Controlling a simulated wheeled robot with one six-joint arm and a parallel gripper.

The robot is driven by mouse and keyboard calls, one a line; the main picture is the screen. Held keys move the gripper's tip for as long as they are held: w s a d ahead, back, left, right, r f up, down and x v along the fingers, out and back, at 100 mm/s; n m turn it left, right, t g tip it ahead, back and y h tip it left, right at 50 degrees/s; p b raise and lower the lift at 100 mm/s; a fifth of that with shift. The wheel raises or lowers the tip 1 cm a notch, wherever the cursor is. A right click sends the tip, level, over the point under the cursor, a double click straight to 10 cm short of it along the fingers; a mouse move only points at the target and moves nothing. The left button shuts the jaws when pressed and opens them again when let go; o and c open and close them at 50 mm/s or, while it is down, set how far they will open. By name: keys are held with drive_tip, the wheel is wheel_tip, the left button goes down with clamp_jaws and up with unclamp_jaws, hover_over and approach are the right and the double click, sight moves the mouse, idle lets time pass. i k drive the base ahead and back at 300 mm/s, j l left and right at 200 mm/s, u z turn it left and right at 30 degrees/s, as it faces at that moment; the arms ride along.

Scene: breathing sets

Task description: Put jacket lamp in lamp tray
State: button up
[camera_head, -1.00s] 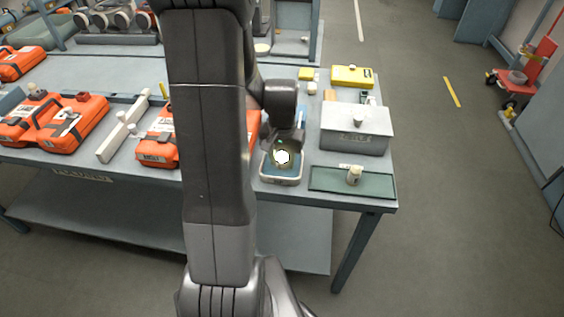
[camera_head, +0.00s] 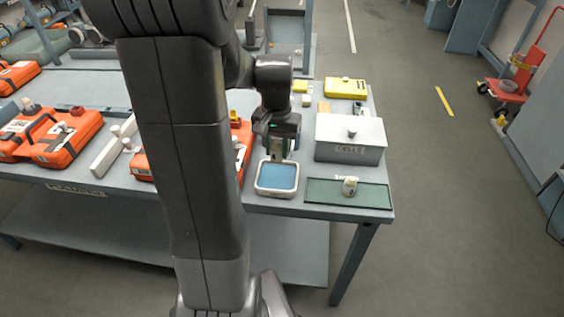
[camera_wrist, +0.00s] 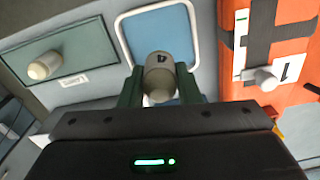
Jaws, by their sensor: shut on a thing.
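My gripper (camera_wrist: 158,72) is shut on a pale cylindrical lamp (camera_wrist: 158,80) marked 4. In the head view my gripper (camera_head: 280,150) points down at the back edge of a small white-rimmed tray (camera_head: 277,195) with a blue floor. The tray looks empty, and it also shows behind the held lamp in the wrist view (camera_wrist: 123,42). Whether the lamp touches the tray is unclear. A similar pale lamp (camera_head: 350,187) is on a flat green tray (camera_head: 320,191) to the right, which has a small label beside it.
A grey labelled box (camera_head: 349,153) with a small knob-like thing on top stands behind the green tray. A yellow case (camera_head: 345,87) is farther back. Orange cases (camera_head: 62,140) and a white bar (camera_head: 112,150) are on the left of the bench. My arm hides part of the bench.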

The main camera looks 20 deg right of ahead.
sight(319, 189)
drive_tip(key=k+l+u, duration=0.3)
drive_tip(key=l, duration=0.2)
drive_tip(key=k+l+u, duration=0.3)
drive_tip(key=l, duration=0.15)
